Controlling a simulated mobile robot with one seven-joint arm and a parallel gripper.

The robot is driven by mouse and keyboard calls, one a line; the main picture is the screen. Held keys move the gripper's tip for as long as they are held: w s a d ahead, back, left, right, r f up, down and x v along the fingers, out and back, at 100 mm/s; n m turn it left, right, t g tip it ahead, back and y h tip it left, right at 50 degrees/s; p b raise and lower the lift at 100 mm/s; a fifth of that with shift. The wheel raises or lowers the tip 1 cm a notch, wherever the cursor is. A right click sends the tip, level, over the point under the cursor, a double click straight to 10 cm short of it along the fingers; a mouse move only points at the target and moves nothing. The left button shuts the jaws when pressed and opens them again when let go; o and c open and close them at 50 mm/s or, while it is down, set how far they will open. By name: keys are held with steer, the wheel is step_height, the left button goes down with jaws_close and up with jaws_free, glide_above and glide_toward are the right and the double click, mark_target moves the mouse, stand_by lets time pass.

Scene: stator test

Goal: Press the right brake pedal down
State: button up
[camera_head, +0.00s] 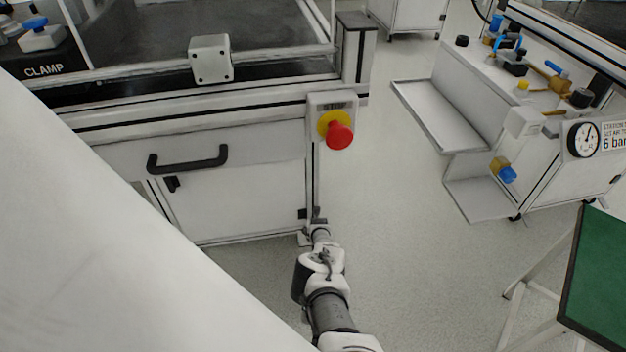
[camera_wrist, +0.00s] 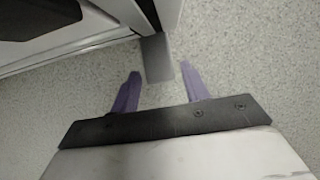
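In the wrist view, a grey flat plate (camera_wrist: 157,60), which looks like the brake pedal, sticks out from the lower corner of the white cabinet over the floor. My gripper (camera_wrist: 160,71) has its two purple fingers spread apart, one on each side of the plate's outer end. I cannot tell whether they touch it or how high they are. In the head view, my arm reaches down to the cabinet's lower right corner, where my gripper (camera_head: 314,220) is small and partly hidden by the wrist. The pedal is not clearly visible there.
The white cabinet (camera_head: 235,195) with a black handle (camera_head: 188,160) stands left of my arm. A red stop button (camera_head: 340,135) sits above on its right post. Grey floor (camera_head: 400,250) is clear to the right, up to a white cart (camera_head: 475,205) and a green-topped table (camera_head: 603,285).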

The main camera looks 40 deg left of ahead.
steer(key=c, duration=0.7)
steer(key=shift+s+d+f+t+y+p, duration=0.15)
steer(key=shift+f+t+y+p, duration=0.15)
steer(key=shift+f+y+p, duration=0.1)
steer(key=shift+s+d+f+t+y+p, duration=0.1)
steer(key=shift+f+t+y+p, duration=0.2)
steer(key=shift+y+p, duration=0.1)
steer(key=shift+d+f+t+y+b, duration=0.1)
steer(key=shift+f+t+y+b, duration=0.2)
steer(key=shift+f+t+y, duration=0.3)
steer(key=shift+f+t+y+b, duration=0.4)
steer(key=shift+y+b, duration=0.15)
steer(key=shift+y, duration=0.15)
steer(key=shift+r, duration=0.1)
